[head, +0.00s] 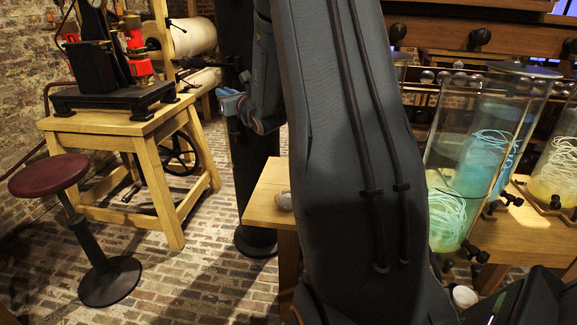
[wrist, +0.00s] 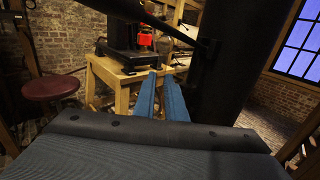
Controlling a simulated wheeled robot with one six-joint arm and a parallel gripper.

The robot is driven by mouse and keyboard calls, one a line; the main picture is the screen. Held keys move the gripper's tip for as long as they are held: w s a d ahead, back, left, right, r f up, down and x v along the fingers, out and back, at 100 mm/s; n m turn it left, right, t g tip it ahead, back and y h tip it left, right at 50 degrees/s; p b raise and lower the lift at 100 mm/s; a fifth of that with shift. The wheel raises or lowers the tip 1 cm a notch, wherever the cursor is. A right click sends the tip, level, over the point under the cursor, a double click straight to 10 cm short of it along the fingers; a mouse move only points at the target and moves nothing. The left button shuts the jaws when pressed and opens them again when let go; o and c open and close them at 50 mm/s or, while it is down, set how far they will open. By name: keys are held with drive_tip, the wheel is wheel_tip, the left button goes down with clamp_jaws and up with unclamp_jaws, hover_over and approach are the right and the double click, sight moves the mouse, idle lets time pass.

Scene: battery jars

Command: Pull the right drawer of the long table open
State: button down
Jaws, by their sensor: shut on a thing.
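My gripper (head: 226,95) shows in the head view left of my arm, with its light blue fingers in front of a black column. In the wrist view my gripper (wrist: 161,76) has two blue fingers close together, pointing away. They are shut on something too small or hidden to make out. A wooden table (head: 265,196) shows partly behind my arm, with a small rounded grey thing at its edge. More wooden top shows at the right under the jars. My arm hides much of the middle. I cannot make out a right drawer or its handle in either view.
Glass jars (head: 482,150) with coloured liquid and coils stand at the right. A black column (head: 257,210) stands close to my gripper and shows in the wrist view (wrist: 222,75). A red stool (head: 50,176) and a wooden machine stand (head: 120,128) are at the left. Brick floor between is clear.

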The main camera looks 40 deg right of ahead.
drive_tip(key=s+d+p, duration=0.6)
drive_tip(key=s+d, duration=0.6)
drive_tip(key=s, duration=0.2)
wheel_tip(320, 180, down, 7)
drive_tip(key=p, duration=0.2)
drive_tip(key=shift+s+d, duration=0.2)
drive_tip(key=shift+s, duration=0.1)
drive_tip(key=c, duration=1.8)
unclamp_jaws()
drive_tip(key=shift+f, duration=0.1)
drive_tip(key=shift+c, duration=0.2)
drive_tip(key=shift+o, duration=0.2)
